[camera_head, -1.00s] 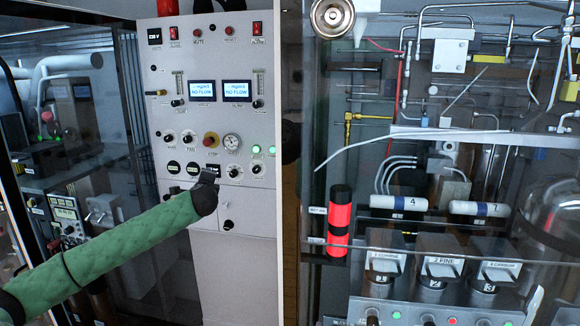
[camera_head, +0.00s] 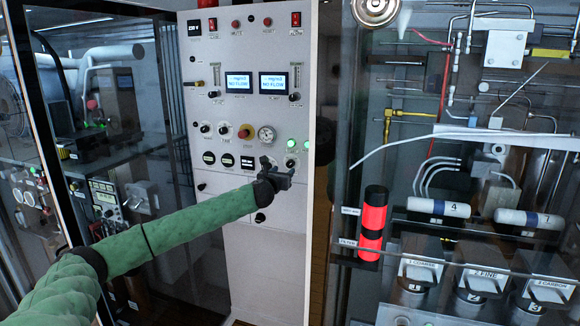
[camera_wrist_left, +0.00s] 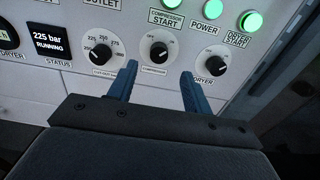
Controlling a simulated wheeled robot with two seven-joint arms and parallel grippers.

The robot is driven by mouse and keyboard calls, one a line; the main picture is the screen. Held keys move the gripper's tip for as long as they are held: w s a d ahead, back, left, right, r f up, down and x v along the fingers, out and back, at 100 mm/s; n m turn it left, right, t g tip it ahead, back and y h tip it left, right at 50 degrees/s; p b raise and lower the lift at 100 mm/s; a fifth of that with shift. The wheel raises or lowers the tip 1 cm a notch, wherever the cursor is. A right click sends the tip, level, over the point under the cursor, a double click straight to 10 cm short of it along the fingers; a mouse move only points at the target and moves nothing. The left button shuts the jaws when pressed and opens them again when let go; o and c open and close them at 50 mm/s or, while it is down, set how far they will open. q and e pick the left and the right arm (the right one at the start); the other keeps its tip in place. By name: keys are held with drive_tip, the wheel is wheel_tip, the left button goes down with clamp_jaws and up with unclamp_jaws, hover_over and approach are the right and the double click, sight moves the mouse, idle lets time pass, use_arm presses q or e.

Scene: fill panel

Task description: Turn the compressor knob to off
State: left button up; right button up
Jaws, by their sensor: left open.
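The compressor knob (camera_wrist_left: 159,50) is a black round knob with a white mark, its label below it, in the middle of the left wrist view. Its mark points up and slightly right. My left gripper (camera_wrist_left: 158,72) is open, its two blue fingers pointing at the panel on either side below the knob. The fingers appear apart from the knob. In the head view my left gripper (camera_head: 277,170) is in front of the lower panel and hides the knob there. My right gripper is not in view.
The cut-out knob (camera_wrist_left: 98,52) and dryer knob (camera_wrist_left: 214,65) flank the compressor knob closely. Green lights (camera_wrist_left: 211,8) sit above. A status display (camera_wrist_left: 48,42) reads 225 bar RUNNING. A transparent-fronted cabinet with a red-black cylinder (camera_head: 372,222) stands right of the panel.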

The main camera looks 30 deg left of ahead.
sight(289, 165)
use_arm(q)
drive_tip(key=p+x, duration=0.1)
drive_tip(key=x, duration=0.1)
drive_tip(key=shift+w+a+r+p, duration=0.15)
drive_tip(key=shift+w+r+p, duration=0.1)
drive_tip(key=shift+w+p, duration=0.1)
drive_tip(key=p+x, duration=0.1)
drive_tip(key=x, duration=0.2)
drive_tip(key=shift+w+f+p, duration=0.1)
drive_tip(key=shift+p, duration=0.2)
drive_tip(key=shift+p+x, duration=0.3)
drive_tip(key=shift+x, duration=0.5)
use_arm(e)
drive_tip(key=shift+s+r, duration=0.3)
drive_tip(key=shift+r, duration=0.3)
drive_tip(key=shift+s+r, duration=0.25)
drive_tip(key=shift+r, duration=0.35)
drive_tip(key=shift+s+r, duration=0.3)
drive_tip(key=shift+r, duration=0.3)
use_arm(q)
drive_tip(key=shift+f, duration=0.15)
drive_tip(key=c, duration=1)
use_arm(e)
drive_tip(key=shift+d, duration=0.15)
